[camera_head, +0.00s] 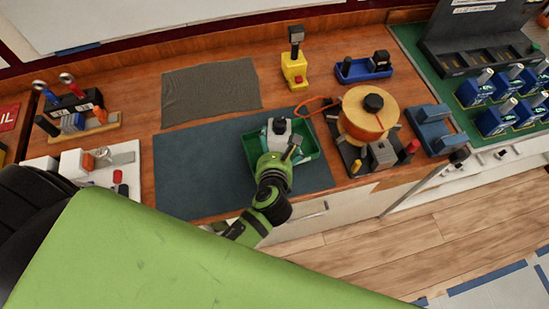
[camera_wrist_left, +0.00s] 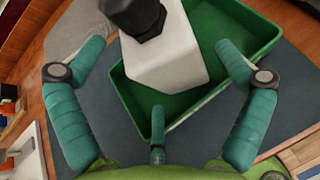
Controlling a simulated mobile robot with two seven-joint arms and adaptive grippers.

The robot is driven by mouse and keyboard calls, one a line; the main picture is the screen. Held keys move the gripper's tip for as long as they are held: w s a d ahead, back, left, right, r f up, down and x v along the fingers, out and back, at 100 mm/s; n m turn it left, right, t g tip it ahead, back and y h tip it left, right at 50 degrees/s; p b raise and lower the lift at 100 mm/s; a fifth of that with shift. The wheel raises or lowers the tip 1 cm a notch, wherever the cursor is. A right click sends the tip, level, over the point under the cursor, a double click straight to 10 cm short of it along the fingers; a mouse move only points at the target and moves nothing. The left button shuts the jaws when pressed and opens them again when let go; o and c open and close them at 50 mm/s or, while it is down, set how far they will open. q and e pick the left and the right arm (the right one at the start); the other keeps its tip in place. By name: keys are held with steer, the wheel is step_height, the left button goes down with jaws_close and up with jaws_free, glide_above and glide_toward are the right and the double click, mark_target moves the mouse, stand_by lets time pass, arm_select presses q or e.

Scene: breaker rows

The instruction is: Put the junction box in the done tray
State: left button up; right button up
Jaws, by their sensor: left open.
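The junction box (camera_head: 279,130) is a white block with a black fitting on top. It stands inside the green done tray (camera_head: 309,147), which lies on the dark mat. In the left wrist view the white box (camera_wrist_left: 165,55) stands in the green tray (camera_wrist_left: 252,24), with its black fitting towards the top. My left gripper (camera_head: 278,150) is over the near side of the tray. Its teal fingers are spread to either side of the box (camera_wrist_left: 160,65), with visible gaps, and do not grip it. Part of the tray is hidden by my gripper. My right gripper is not in view.
The dark blue mat (camera_head: 195,180) is clear left of the tray. A yellow control box (camera_head: 294,72) and blue holder (camera_head: 364,69) stand behind. An orange cable spool (camera_head: 366,117) stands close on the right. A tool rack (camera_head: 75,112) is at left.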

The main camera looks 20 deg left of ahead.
arm_select(q)
steer(key=v, duration=0.7)
steer(key=shift+b, duration=0.4)
